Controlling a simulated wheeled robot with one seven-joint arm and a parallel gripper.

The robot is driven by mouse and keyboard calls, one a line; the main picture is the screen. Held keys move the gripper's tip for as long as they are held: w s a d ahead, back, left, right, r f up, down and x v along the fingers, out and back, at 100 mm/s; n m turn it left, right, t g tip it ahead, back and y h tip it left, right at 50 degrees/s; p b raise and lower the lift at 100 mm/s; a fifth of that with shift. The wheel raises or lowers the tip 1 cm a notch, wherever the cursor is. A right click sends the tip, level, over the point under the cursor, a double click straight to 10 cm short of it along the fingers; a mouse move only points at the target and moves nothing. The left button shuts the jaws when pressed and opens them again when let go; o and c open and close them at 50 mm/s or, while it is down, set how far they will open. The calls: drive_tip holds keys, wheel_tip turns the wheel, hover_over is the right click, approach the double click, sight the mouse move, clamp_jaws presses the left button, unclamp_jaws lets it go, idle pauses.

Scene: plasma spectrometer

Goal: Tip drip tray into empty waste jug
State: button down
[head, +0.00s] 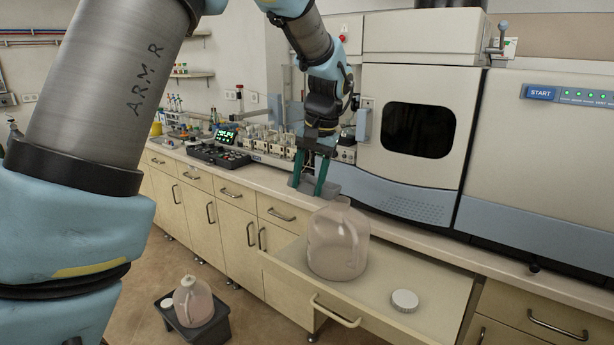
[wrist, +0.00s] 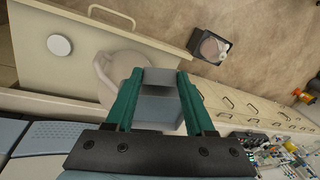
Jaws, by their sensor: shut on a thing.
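My gripper (head: 316,175) is shut on the grey drip tray (head: 331,188), with its two green fingers pointing down. In the wrist view the tray (wrist: 157,108) sits between the green fingers (wrist: 160,95). A large translucent jug (head: 338,243) stands upright in the open drawer, just below and in front of the tray. It also shows in the wrist view (wrist: 104,75), partly hidden behind the tray and a finger. The jug's mouth is hard to make out. I cannot tell what is inside the tray.
The open drawer (head: 440,281) also holds a loose white cap (head: 405,300). The spectrometer (head: 418,130) stands on the counter behind. Floor beside the bin is clear.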

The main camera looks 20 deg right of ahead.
drive_tip(key=shift+w+d+r+y+p, duration=0.1)
drive_tip(key=shift+d+r+y+p, duration=0.3)
drive_tip(key=shift+r+p, duration=0.45)
drive_tip(key=shift+w+d+r+y, duration=0.1)
drive_tip(key=shift+d+y, duration=0.15)
drive_tip(key=shift+y, duration=0.05)
drive_tip(key=shift+d+r+g, duration=0.25)
drive_tip(key=shift+r+g, duration=0.05)
drive_tip(key=shift+r, duration=0.15)
idle(3.6)
